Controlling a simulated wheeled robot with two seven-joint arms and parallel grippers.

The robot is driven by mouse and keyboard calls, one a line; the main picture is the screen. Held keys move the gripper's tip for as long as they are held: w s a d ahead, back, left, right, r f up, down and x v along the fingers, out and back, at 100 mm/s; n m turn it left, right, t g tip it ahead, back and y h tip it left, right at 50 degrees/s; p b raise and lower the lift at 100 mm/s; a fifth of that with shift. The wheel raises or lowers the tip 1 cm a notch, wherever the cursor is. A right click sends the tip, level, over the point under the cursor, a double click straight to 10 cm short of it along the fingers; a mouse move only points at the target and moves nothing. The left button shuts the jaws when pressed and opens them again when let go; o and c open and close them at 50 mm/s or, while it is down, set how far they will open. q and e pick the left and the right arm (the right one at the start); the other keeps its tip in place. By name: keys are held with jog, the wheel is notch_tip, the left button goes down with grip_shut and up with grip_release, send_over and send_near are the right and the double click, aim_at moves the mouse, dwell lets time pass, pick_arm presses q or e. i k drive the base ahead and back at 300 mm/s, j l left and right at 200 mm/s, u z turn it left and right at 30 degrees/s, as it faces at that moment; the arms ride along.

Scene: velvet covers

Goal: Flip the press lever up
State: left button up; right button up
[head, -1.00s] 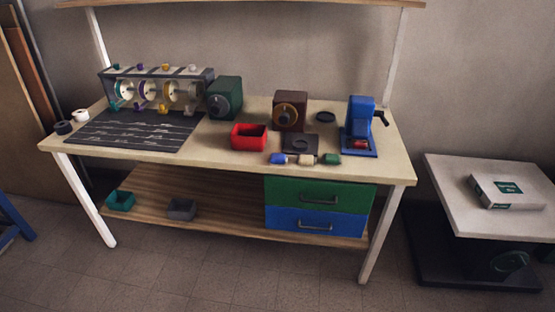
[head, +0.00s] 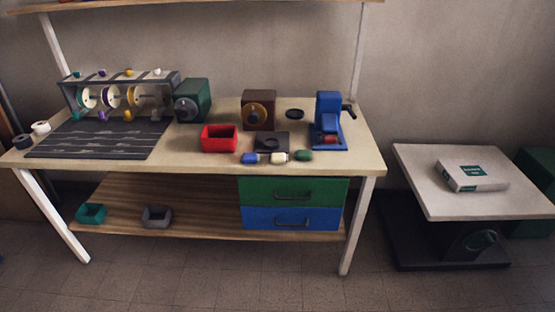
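A blue press (head: 327,112) stands upright near the right end of the workbench (head: 205,163). Its dark lever (head: 349,110) sticks out to the right from the upper part of the press body, with a knob at its end. The lever is small here and its exact angle is hard to tell. A red part (head: 328,139) sits low in the front of the press. Neither of my grippers shows in the head view.
Left of the press are a dark ring (head: 294,114), a brown box with a dial (head: 258,110), a red bin (head: 219,138) and a green box (head: 193,101). A low table (head: 430,185) with a white box (head: 471,176) stands right. Floor in front is clear.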

aim_at(345, 106)
jog(key=i+l, duration=0.1)
jog(key=l, duration=0.3)
jog(key=i+l, duration=0.15)
jog(key=l, duration=0.25)
jog(key=i+l, duration=0.1)
jog(key=l, duration=0.3)
